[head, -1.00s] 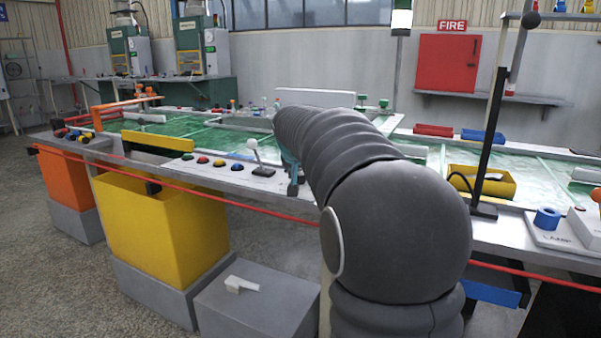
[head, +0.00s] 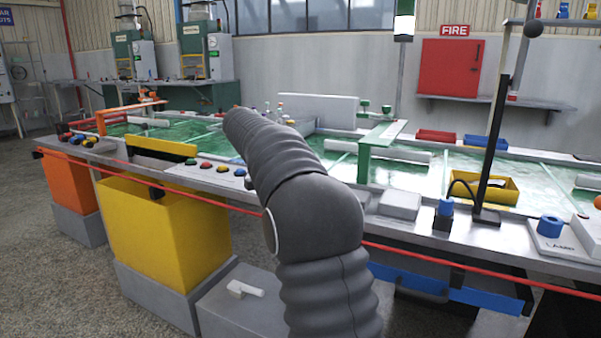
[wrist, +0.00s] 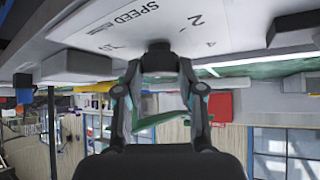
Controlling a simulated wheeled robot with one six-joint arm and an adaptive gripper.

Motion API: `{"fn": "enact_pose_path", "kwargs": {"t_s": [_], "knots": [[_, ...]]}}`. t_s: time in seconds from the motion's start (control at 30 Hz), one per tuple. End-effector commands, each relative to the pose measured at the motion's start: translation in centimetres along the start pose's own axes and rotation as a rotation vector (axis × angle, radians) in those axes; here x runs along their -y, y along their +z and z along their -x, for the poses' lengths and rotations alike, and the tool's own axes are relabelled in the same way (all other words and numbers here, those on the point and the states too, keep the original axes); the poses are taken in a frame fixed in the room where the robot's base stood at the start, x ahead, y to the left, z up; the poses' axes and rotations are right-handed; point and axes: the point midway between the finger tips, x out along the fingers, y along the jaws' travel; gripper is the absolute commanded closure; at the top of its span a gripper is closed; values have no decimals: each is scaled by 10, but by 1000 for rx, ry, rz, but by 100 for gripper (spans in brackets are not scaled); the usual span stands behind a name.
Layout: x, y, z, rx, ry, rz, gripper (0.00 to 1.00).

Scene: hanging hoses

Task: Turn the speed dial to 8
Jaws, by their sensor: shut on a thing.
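The speed panel (wrist: 200,30) is a white plate at the top of the wrist view, marked SPEED, with the numerals 2 and 4 legible. A small dark dial knob (wrist: 158,46) stands on it. My gripper (wrist: 158,62) has its fingertips closed around the knob from both sides. The knob's pointer and the mark it faces are hidden, so I cannot tell its setting. In the head view my dark ribbed arm covers the gripper, dial and panel.
Coloured buttons (head: 222,169) line the bench edge left of my arm. A red rail (head: 430,253) runs along the front. A green bracket (head: 364,160), a grey box (head: 400,204) and a black post (head: 495,150) stand to the right. A yellow bin (head: 165,235) is below.

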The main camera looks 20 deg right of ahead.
Motion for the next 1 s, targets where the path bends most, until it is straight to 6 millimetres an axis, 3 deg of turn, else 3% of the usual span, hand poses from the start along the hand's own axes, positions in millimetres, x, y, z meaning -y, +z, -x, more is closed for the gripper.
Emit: {"fn": "enact_pose_path", "kwargs": {"t_s": [0.4,1.0], "knots": [[1,0,0,3,167,-159,97],[1,2,-2,4,202,-191,97]]}}
